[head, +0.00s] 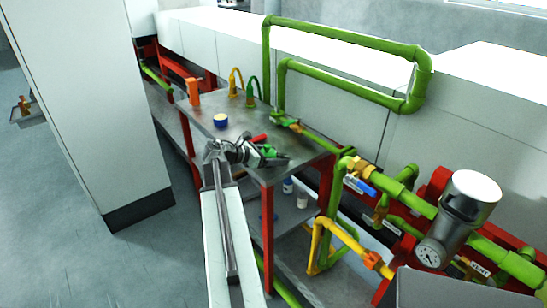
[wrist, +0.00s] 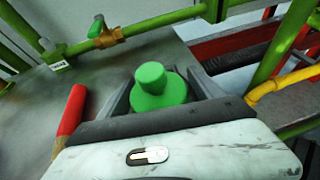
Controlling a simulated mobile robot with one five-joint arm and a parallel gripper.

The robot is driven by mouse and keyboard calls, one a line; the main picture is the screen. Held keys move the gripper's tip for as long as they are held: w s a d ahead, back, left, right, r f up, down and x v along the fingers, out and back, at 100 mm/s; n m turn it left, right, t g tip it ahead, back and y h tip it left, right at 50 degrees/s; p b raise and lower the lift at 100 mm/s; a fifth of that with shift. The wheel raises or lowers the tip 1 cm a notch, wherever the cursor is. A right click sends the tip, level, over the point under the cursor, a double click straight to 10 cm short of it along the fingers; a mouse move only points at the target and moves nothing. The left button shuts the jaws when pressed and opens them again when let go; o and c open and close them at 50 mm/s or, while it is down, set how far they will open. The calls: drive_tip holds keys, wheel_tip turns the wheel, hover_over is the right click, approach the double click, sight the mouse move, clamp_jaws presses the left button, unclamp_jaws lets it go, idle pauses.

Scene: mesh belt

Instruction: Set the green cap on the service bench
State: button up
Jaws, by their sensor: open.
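The green cap (wrist: 152,76), a round knob on a wider disc, stands between my open fingers in the wrist view. My gripper (wrist: 160,84) has one finger on each side of it, and the jaws hide its lower part. Whether the fingers touch it, I cannot tell. In the head view the green cap (head: 268,151) shows partly behind my gripper (head: 272,157), over the near right part of the grey service bench (head: 205,108). The bench top also shows in the wrist view (wrist: 35,95). Whether the cap rests on the top is hidden.
A red cylinder (wrist: 71,112) lies left of my gripper.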

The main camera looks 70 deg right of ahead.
drive_tip(key=shift+r+p, duration=0.3)
drive_tip(key=shift+r, duration=0.05)
drive_tip(key=p+v, duration=0.4)
drive_tip(key=v, duration=0.7)
drive_tip(key=shift+w+a, duration=0.25)
drive_tip(key=shift+a, duration=0.1)
